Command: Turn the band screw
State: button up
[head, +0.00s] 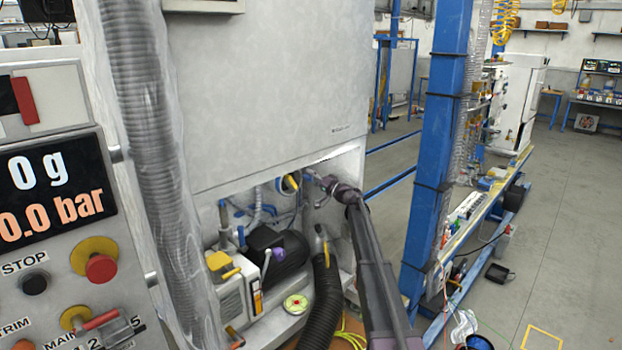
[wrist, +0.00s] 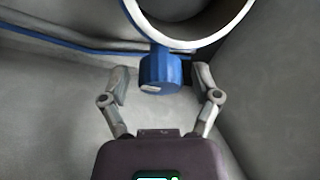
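A blue knob-like band screw (wrist: 160,73) hangs under a pale round pipe or ring (wrist: 225,27) in the wrist view. A small light mark shows on its lower face. My gripper (wrist: 161,76) is open, with one finger to the left of the screw and one to the right. Gaps show on both sides and neither finger visibly touches it. I cannot tell whether the screw lies between the fingertips in depth or just beyond them. In the head view, my gripper (head: 312,181) reaches into the opening below the large grey cabinet panel; its fingers are too small to read there.
The grey cabinet (head: 270,90) overhangs the opening. A black pump motor (head: 277,252) and a black corrugated hose (head: 326,300) stand below my gripper. A control panel (head: 60,220) reads 0 g and 0.0 bar. A blue post (head: 436,130) stands right of my arm.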

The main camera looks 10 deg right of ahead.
jog(key=shift+n, duration=0.4)
jog(key=shift+d+f+n+y+b, duration=0.1)
jog(key=shift+n+y+b, duration=0.4)
jog(key=shift+n, duration=0.1)
jog(key=b+v, duration=0.4)
jog(key=v, duration=1)
jog(key=s+a+f+g+h+p, duration=0.2)
jog(key=s+a+f+g, duration=0.2)
jog(key=s+a, duration=0.3)
jog(key=s+a+f+n+g+h+p, duration=0.1)
jog(key=s+a+f+g, duration=0.3)
jog(key=s+a, duration=0.4)
jog(key=shift+s+a+f+h+p, duration=0.3)
jog(key=shift+s+f+h+p, duration=0.35)
jog(key=shift+s, duration=0.7)
jog(key=shift+r, duration=0.15)
